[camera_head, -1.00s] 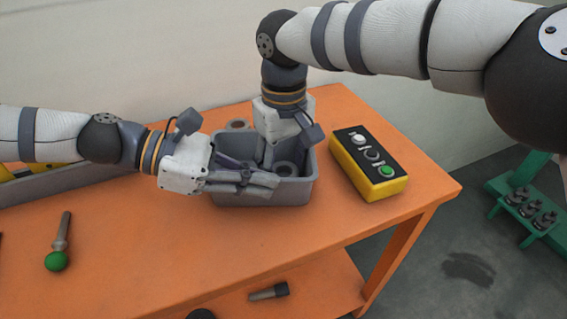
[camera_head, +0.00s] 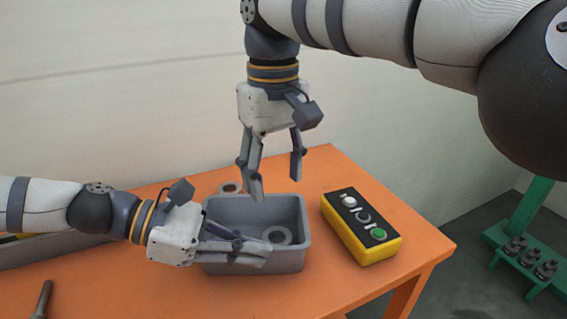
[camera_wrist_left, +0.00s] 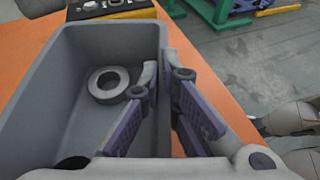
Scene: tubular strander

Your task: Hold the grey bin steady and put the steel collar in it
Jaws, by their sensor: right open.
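The grey bin (camera_head: 290,262) stands on the orange table. A steel collar (camera_head: 277,236) lies flat on its floor, partly hidden by the front wall. The collar also shows whole in the left wrist view (camera_wrist_left: 108,84), inside the bin (camera_wrist_left: 40,95). My left gripper (camera_head: 262,255) is at the bin's front wall, shut on it with one finger inside and one outside, as the left wrist view (camera_wrist_left: 175,100) shows. My right gripper (camera_head: 277,188) is open and empty above the bin, fingers pointing down, clear of the collar.
A similar ring (camera_head: 230,188) lies on the table (camera_head: 330,290) behind the bin. A yellow control box (camera_head: 360,228) with buttons stands to the bin's right. A dark handled tool (camera_head: 40,302) lies at the front left. A green stand (camera_head: 530,240) with dark parts is beyond the table.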

